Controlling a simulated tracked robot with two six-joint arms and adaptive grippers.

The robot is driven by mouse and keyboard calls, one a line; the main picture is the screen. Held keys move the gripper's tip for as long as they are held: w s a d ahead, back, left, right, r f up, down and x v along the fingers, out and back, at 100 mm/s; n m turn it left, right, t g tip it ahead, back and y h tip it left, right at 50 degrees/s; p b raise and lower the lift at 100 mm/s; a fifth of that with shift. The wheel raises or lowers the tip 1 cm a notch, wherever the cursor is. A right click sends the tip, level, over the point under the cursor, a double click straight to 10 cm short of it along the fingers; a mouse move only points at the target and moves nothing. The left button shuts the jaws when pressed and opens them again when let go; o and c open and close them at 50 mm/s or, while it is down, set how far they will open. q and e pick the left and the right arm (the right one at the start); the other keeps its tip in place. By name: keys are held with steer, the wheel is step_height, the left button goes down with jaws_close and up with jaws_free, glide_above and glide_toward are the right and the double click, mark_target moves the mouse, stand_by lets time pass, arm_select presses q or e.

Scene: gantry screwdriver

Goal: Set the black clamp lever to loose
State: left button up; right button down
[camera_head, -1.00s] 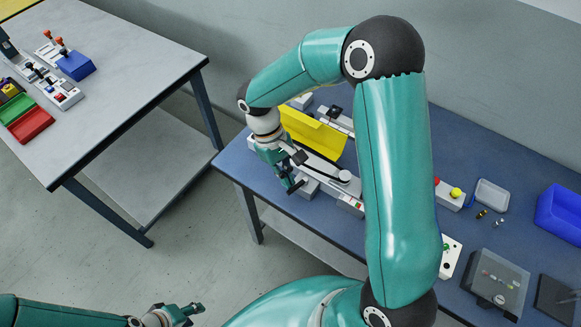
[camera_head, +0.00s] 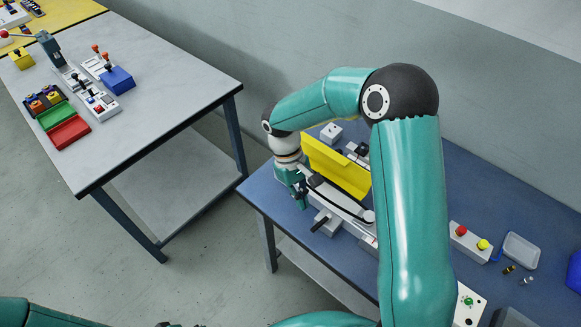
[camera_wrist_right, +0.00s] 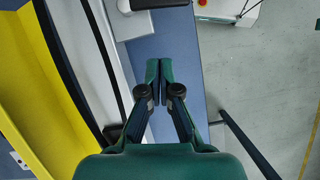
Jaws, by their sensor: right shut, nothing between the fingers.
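The black clamp lever (camera_head: 338,199) appears as a long dark bar on the pale fixture, running from a round pale pivot (camera_head: 368,216) towards my right gripper. In the wrist view it seems to be the dark bar (camera_wrist_right: 103,70) left of the fingers, its end partly hidden by my gripper. My right gripper (camera_head: 302,203) is beside the lever's far end, on the table-edge side. In the wrist view its fingertips (camera_wrist_right: 159,68) are together and empty; contact with the lever cannot be told. My left gripper (camera_head: 168,324) barely shows at the bottom edge; its jaws are unclear.
A yellow panel (camera_head: 335,167) stands close behind the lever. A short black handle (camera_head: 319,224) sticks out of a pale block at the front. A button box (camera_head: 469,241) and a clear tray (camera_head: 521,250) lie right. A grey table (camera_head: 170,75) stands left.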

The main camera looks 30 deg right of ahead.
steer(key=v, duration=0.9)
steer(key=shift+r, duration=0.5)
steer(key=shift+s, duration=0.1)
